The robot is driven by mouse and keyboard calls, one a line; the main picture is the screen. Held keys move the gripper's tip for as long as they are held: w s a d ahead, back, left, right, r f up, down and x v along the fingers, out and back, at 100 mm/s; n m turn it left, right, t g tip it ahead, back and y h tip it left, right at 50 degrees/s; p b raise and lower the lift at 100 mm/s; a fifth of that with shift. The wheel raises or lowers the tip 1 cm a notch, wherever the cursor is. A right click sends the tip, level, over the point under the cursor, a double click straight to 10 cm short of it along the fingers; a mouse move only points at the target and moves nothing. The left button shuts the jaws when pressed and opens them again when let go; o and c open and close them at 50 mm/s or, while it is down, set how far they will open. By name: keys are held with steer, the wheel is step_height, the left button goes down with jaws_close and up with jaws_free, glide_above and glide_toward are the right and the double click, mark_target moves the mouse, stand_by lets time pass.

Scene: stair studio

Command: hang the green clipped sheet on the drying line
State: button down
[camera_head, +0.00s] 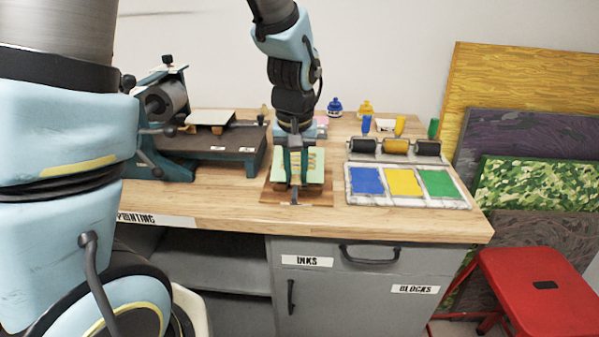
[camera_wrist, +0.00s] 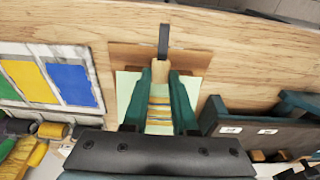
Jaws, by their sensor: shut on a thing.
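The pale green sheet (camera_head: 314,168) lies on a brown board on the bench, below my gripper (camera_head: 295,178). In the wrist view the sheet (camera_wrist: 193,88) shows on both sides of the fingers. My gripper (camera_wrist: 158,88) points down and is shut on the sheet's wooden clip (camera_wrist: 160,72), between its two teal fingers. A dark hook (camera_wrist: 163,42) sticks out from the clip's end. Yellowish striped marks show between the fingers; whether they belong to the sheet or the clip I cannot tell.
The brown board (camera_head: 271,194) lies near the bench's front edge. A printing press (camera_head: 215,140) stands left. An ink tray (camera_head: 404,204) with blue, yellow and green pads lies right, with rollers (camera_head: 397,147) behind it. A red stool (camera_head: 540,285) stands at the lower right.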

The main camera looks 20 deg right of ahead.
mark_target(297, 177)
steer(key=shift+r+p, duration=1.85)
steer(key=shift+r, duration=0.75)
steer(key=s+a+r+p, duration=0.1)
steer(key=s+a+r, duration=0.2)
steer(key=s, duration=0.6)
steer(key=shift+a+p, duration=0.4)
steer(key=shift+a, duration=0.2)
steer(key=shift+f, duration=0.1)
